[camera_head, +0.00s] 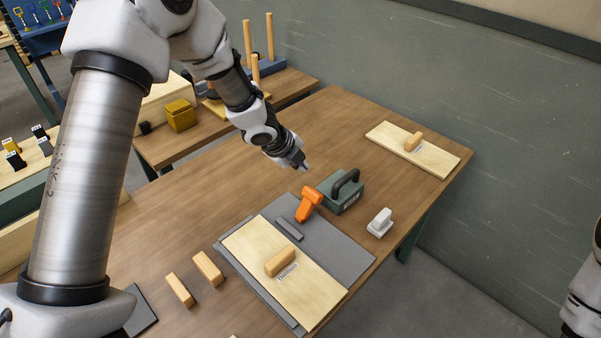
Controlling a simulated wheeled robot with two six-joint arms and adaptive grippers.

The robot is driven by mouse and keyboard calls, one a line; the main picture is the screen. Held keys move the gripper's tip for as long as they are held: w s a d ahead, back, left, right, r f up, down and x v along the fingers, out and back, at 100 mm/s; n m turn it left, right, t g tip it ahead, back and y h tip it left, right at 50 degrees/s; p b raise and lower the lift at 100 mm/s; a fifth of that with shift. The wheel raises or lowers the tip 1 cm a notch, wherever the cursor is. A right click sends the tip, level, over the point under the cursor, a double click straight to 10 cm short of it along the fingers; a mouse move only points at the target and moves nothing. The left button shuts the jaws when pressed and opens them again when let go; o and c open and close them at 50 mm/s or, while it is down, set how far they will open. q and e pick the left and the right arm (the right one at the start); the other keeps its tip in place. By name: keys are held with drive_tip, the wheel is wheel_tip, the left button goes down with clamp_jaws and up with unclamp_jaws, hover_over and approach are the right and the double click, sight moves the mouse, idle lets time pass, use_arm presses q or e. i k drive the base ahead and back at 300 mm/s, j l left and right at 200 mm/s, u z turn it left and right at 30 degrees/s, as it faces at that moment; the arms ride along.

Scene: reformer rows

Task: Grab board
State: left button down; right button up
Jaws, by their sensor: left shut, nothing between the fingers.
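A pale wooden board (310,299) with a wooden block handle (280,261) and a small label lies on a grey mat (350,263) at the front of the table. A second similar board (440,160) with a block handle (413,141) lies at the far right end of the table. My left gripper (304,166) is shut and empty above the table, behind the orange tool and left of the green box, apart from both boards. At the right edge, part of my right arm shows; its gripper is out of view.
An orange tool (308,204) and a grey bar (289,230) lie by the front board. A green box with a black handle (341,192) and a white-grey item (380,222) stand nearby. Two wooden blocks (207,268) lie left of the mat. Pegs (270,38) rise behind.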

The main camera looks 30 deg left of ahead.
sight(306, 291)
drive_tip(key=k+l, duration=0.3)
drive_tip(key=k, duration=0.15)
drive_tip(key=k+l, duration=0.3)
drive_tip(key=k, duration=0.15)
